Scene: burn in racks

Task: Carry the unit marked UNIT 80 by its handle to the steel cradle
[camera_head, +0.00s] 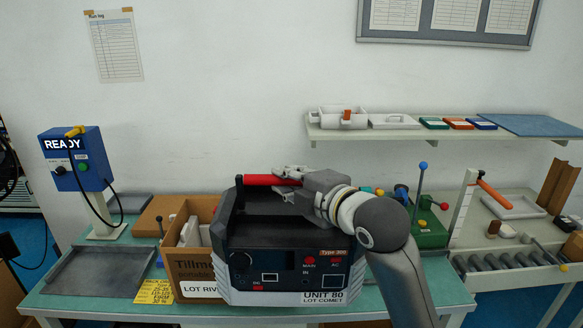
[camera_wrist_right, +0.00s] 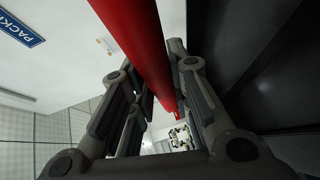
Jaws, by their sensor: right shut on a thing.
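The unit marked UNIT 80 (camera_head: 285,268) is a dark box with a light lower edge and a red top handle (camera_head: 262,180). It stands upright at the middle front of the bench in the head view; whether its base touches the bench I cannot tell. My right gripper (camera_head: 290,180) is shut on the handle, from the right. In the right wrist view the red handle (camera_wrist_right: 138,40) runs between the fingers (camera_wrist_right: 155,105), beside the dark unit (camera_wrist_right: 275,70). A shallow grey metal tray (camera_head: 98,272) lies at the bench's left; I cannot tell if it is the steel cradle. My left gripper is out of view.
A cardboard box (camera_head: 190,268) is close against the unit's left, with a yellow card (camera_head: 154,291) beside it. A blue READY box (camera_head: 77,158) stands on a post behind the tray. A green device (camera_head: 430,228) and rollers (camera_head: 505,265) are at right. A shelf (camera_head: 400,133) hangs behind.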

